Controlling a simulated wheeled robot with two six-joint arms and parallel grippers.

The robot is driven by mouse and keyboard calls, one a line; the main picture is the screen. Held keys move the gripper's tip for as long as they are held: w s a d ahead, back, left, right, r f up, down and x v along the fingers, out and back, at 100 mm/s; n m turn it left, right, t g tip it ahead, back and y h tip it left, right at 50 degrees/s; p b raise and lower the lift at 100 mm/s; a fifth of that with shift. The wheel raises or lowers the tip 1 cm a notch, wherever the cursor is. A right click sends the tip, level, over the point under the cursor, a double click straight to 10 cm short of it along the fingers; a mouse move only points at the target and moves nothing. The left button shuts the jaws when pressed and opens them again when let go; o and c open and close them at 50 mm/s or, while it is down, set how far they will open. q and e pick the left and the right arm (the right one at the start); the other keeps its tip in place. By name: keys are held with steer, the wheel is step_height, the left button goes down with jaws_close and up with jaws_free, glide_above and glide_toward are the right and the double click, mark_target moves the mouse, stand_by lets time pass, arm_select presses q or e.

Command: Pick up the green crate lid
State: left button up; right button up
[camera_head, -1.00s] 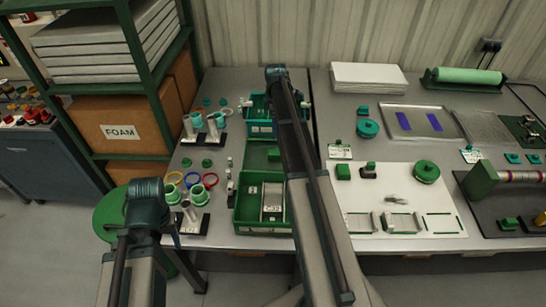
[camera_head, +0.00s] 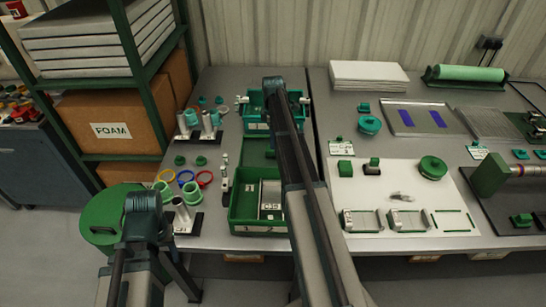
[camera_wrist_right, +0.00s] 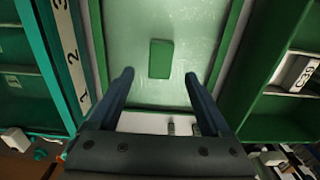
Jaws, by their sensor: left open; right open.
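The green crate lid (camera_head: 258,152) lies flat between the teal crate and the green crate, partly covered by my right arm in the head view. In the right wrist view it is a pale green panel (camera_wrist_right: 120,60) with a darker green raised block in the middle. My right gripper (camera_wrist_right: 158,76) is open and empty over the lid, its two fingers apart with the block beyond their tips. It is hidden in the head view. My left arm stands at the lower left near a round green stool; its gripper fingers are out of sight.
The teal crate (camera_head: 256,126) stands behind the lid, the green crate (camera_head: 236,214) in front. Cups and coloured rings (camera_head: 186,177) stand to the left. A white board (camera_head: 400,185) with parts lies to the right. Shelving with a foam box (camera_head: 115,110) is at left.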

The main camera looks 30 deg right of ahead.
mark_target(273, 153)
steer(key=shift+s+f+b, duration=0.1)
steer(key=shift+f+b, duration=2.45)
steer(key=shift+f, duration=0.15)
steer(key=shift+r, duration=0.1)
jaws_close()
